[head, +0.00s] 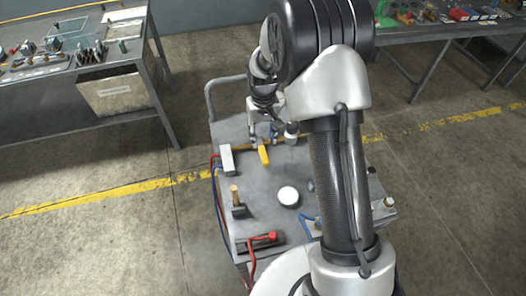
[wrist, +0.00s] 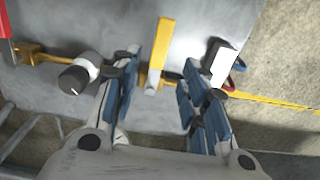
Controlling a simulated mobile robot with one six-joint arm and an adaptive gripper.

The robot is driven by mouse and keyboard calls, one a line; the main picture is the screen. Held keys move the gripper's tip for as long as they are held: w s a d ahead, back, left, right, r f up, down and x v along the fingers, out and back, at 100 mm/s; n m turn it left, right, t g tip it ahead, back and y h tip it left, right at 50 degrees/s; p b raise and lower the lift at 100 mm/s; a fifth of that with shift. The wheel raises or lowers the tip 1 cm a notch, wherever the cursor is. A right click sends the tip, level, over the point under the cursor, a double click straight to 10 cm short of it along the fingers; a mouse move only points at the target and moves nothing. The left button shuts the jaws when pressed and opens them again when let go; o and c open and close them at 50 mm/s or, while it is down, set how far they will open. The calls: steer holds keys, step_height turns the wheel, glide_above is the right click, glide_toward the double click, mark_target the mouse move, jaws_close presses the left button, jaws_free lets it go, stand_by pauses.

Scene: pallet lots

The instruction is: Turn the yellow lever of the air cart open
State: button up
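The air cart (head: 263,196) is a grey flat-topped cart with a push handle at its far left. Its yellow lever (head: 264,154) stands near the far end of the cart top, by a brass-coloured pipe. In the wrist view the yellow lever (wrist: 160,45) points away from my gripper, its pale near end between the two fingers. My gripper (head: 264,138) is over the far end of the cart, just beyond the lever. In the wrist view my gripper (wrist: 158,92) is open, with a clear gap between each blue-padded finger and the lever. No contact shows.
A white box (head: 227,160) with red and blue hoses is at the cart's left edge. A white round cap (head: 288,196), a small post (head: 237,200) and a red-handled valve (head: 262,238) stand nearer. Workbenches with tools (head: 70,60) stand behind left and right.

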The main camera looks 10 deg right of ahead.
mark_target(263, 152)
step_height(263, 152, down, 8)
steer(key=shift+f+b, duration=0.1)
steer(key=shift+b, duration=0.75)
jaws_close()
